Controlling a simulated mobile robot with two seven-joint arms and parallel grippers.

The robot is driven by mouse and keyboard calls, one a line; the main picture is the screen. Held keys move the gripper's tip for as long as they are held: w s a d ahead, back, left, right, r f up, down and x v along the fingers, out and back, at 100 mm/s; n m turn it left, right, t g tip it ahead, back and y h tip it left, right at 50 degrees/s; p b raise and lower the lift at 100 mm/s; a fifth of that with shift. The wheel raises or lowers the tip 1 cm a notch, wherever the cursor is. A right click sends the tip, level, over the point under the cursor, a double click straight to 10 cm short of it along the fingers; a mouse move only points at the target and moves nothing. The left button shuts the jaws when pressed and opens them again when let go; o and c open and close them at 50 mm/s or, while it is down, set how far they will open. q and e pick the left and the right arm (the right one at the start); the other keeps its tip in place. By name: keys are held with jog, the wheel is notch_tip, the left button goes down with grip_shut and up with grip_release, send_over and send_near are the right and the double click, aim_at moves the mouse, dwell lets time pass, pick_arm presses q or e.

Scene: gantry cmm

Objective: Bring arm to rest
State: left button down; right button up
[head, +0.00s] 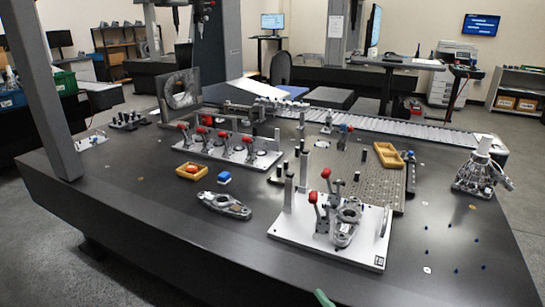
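Neither of my grippers and no arm of mine can be made out in the head view. The dark measuring table (150,215) fills the middle of the view. A white fixture plate (290,228) with red-handled clamps stands near its front, and a metal bracket part (347,222) sits on it. A similar loose metal part (224,205) lies on the table to the left of this plate. A small green tip (323,298) shows at the bottom edge, and I cannot tell what it belongs to.
A row fixture with several red-handled clamps (228,149), a small yellow tray (191,171), a blue block (224,179) and a perforated plate (372,187) stand on the table. A metal device (481,170) stands at the right. A grey column (45,90) rises at the left. The table's front left is bare.

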jog(key=s+d+f+m+g+h, duration=0.45)
jog(key=s+f+m+g, duration=0.25)
jog(key=s+f+m, duration=0.8)
pick_arm(q)
jog(key=s+a+r+y+p, duration=0.1)
jog(key=a+r+p, duration=0.2)
jog(key=r+p, duration=0.6)
jog(key=p, duration=0.3)
jog(key=shift+s+a+r+n+p, duration=0.25)
jog(key=shift+s+a+n+p, duration=0.1)
jog(key=shift+a+n+p, duration=0.05)
pick_arm(e)
jog(key=s+d+r, duration=0.1)
jog(key=d+r, duration=0.3)
jog(key=r, duration=0.4)
jog(key=shift+d+n+h, duration=0.15)
jog(key=shift+n+h, duration=0.25)
jog(key=shift+h, duration=0.05)
jog(key=shift+s+r, duration=0.1)
